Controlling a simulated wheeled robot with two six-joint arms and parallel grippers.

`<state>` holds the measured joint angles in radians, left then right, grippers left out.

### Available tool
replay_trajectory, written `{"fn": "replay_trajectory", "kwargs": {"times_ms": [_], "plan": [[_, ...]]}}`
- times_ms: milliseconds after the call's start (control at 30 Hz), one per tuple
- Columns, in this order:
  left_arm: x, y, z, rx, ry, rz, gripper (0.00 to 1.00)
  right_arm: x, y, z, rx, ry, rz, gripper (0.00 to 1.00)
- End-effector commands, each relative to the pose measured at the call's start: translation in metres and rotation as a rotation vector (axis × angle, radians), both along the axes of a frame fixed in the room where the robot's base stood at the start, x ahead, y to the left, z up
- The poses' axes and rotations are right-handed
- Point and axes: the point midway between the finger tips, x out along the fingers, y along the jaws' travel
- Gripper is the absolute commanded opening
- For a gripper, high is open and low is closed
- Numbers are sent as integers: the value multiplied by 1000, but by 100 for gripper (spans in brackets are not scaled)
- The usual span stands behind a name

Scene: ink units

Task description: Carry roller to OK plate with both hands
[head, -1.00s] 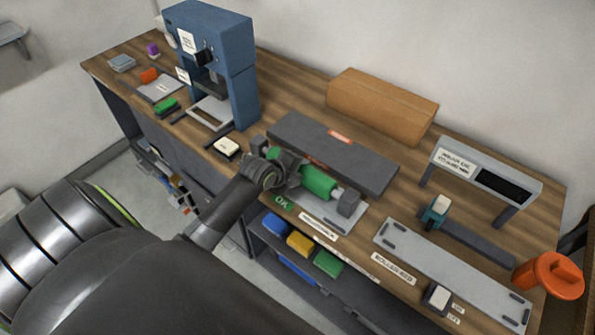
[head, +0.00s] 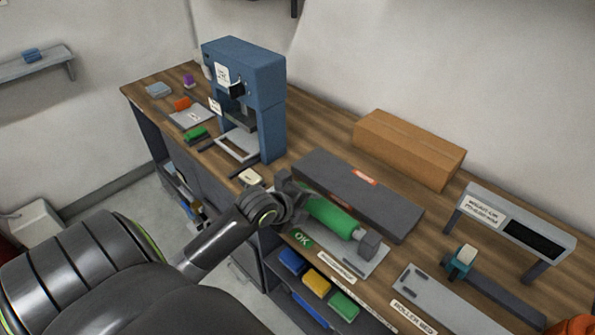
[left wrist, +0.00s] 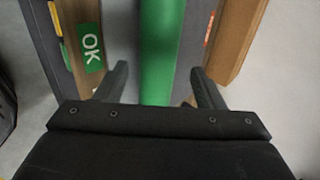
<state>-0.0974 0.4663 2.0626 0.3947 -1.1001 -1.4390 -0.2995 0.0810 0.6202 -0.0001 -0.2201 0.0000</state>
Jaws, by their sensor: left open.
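The green roller (head: 331,216) lies along the grey OK plate (head: 372,260), its right end at a dark block on the plate. The green OK label (head: 302,238) is at the plate's front left. My left gripper (head: 300,199) is at the roller's left end and hides that end. In the left wrist view, the roller (left wrist: 160,45) runs between the two spread fingers of my left gripper (left wrist: 159,73), with gaps beside it. The OK label also shows there (left wrist: 91,48). My right gripper is not in view.
A long dark grey box (head: 358,192) lies just behind the roller, with a cardboard box (head: 408,148) behind it. A blue press (head: 245,95) stands to the left. The roller bed plate (head: 440,300) and a display stand (head: 515,225) are at the right.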

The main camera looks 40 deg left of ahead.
Motion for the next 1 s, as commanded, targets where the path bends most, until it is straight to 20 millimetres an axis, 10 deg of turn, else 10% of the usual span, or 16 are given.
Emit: {"fn": "replay_trajectory", "kwargs": {"times_ms": [1000], "plan": [[-31,2,26,-8,5,8,63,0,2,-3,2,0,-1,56]]}}
